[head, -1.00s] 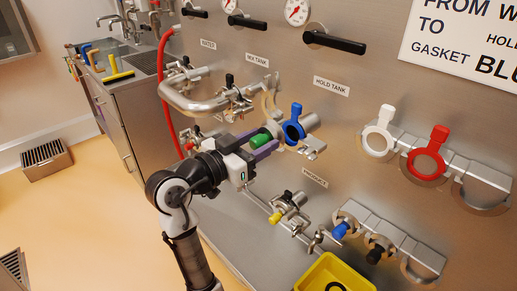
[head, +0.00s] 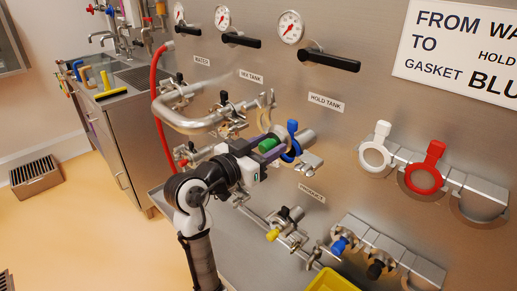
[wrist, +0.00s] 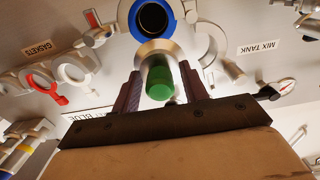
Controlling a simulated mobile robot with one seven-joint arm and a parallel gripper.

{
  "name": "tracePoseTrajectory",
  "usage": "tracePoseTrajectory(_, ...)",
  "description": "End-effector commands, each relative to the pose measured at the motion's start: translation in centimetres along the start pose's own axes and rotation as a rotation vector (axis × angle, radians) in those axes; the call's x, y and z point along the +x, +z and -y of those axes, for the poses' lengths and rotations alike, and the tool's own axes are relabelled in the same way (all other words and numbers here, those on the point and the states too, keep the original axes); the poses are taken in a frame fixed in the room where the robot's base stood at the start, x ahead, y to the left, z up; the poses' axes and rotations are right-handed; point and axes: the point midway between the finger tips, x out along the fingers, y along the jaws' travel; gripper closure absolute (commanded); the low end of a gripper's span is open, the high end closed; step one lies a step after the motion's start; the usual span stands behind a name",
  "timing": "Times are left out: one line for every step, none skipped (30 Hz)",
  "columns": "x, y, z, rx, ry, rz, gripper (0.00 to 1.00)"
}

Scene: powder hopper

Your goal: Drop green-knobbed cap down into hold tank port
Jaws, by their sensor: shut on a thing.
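The cap has a green knob (head: 267,145), and my gripper (head: 269,147) is shut on it with purple fingers on both sides. In the wrist view the green knob (wrist: 160,88) sits between the fingers, with the cap's silver metal body (wrist: 157,52) beyond it. The hold tank port (head: 304,139) is a metal pipe below the HOLD TANK label, with a blue gasket (head: 291,152) at its mouth. In the wrist view the blue gasket (wrist: 134,20) surrounds a dark opening just past the cap. The cap overlaps the gasket's near edge there; I cannot tell whether they touch.
A metal clamp (head: 309,165) hangs beside the port. The bent transfer pipe (head: 190,122) lies left of my gripper. White (head: 375,158) and red (head: 424,179) gaskets hang on a rack at right. A yellow bin (head: 333,283) is below.

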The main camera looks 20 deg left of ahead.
Motion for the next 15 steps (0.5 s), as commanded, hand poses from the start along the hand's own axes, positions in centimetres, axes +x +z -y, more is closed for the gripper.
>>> tracePoseTrajectory(0.5, 0.0, 0.0, 0.000, 0.002, 0.000, 0.84)
tracePoseTrajectory(0.8, 0.0, -0.1, 0.000, 0.002, 0.000, 0.84)
tracePoseTrajectory(1.1, 0.0, -0.1, 0.000, 0.003, -0.001, 0.84)
tracePoseTrajectory(1.4, 0.1, -0.1, -0.001, 0.003, -0.001, 0.84)
tracePoseTrajectory(1.7, 0.1, -0.1, -0.001, 0.003, -0.001, 0.84)
tracePoseTrajectory(2.0, 0.2, 0.0, -0.001, 0.002, 0.000, 0.84)
tracePoseTrajectory(2.3, 0.2, 0.0, -0.001, 0.001, 0.000, 0.84)
tracePoseTrajectory(2.5, 0.2, 0.0, 0.000, 0.001, -0.001, 0.84)
tracePoseTrajectory(2.9, 0.1, -0.1, 0.000, 0.002, -0.001, 0.84)
tracePoseTrajectory(3.2, 0.1, -0.1, 0.000, 0.002, -0.001, 0.84)
tracePoseTrajectory(3.4, 0.1, -0.1, 0.000, 0.002, 0.000, 0.84)
tracePoseTrajectory(3.6, 0.7, 0.0, -0.001, 0.000, 0.000, 0.84)
tracePoseTrajectory(3.5, 1.3, 0.0, 0.000, 0.000, -0.001, 0.84)
tracePoseTrajectory(3.5, 1.6, 0.0, 0.000, 0.000, -0.001, 0.84)
tracePoseTrajectory(3.5, 2.0, 0.0, 0.000, 0.001, -0.001, 0.84)
